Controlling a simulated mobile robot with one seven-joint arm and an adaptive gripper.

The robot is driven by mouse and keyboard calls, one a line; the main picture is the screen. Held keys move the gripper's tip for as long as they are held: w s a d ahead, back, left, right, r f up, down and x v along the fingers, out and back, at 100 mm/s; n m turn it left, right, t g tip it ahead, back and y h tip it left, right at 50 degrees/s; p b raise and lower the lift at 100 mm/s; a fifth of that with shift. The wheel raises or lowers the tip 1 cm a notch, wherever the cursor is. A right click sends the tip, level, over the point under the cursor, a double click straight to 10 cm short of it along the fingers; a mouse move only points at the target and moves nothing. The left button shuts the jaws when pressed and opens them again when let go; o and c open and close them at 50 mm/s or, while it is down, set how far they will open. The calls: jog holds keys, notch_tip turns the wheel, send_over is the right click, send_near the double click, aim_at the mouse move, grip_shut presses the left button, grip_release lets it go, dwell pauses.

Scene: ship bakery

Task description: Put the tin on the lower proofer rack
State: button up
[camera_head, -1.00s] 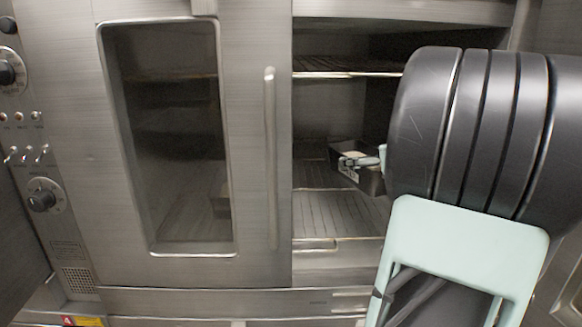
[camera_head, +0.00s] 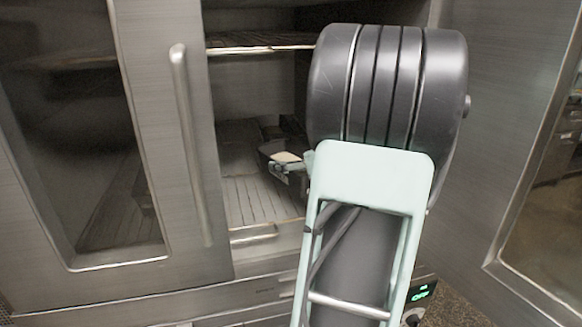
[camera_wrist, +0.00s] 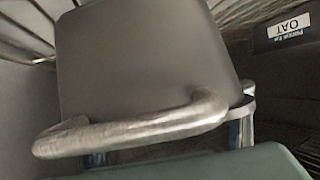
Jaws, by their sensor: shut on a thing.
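My gripper (camera_head: 290,167) is inside the right opening of the proofer, over the lower rack (camera_head: 252,198). My dark wrist and pale green arm hide most of it. A dark tin (camera_head: 268,150) with a pale patch beside it shows at the gripper, low in the opening. In the wrist view, a grey flat-faced body with a curved metal bar (camera_wrist: 140,130) fills the middle, close to the camera. A dark surface with an upside-down label reading OAT (camera_wrist: 283,33) is at the upper right. I cannot tell whether the tin touches the rack.
The upper rack (camera_head: 255,43) crosses the opening above the gripper. A lit display (camera_head: 421,293) is below my arm.

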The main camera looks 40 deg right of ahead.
aim_at(298, 182)
jog(key=shift+f, duration=0.8)
jog(key=shift+w+f, duration=0.1)
jog(key=shift+f, duration=0.05)
jog(key=o, duration=1.9)
jog(key=shift+c, duration=0.2)
jog(key=shift+s, duration=0.2)
jog(key=b+v, duration=0.1)
jog(key=v, duration=1)
jog(key=shift+s+r, duration=0.25)
jog(key=shift+s, duration=0.1)
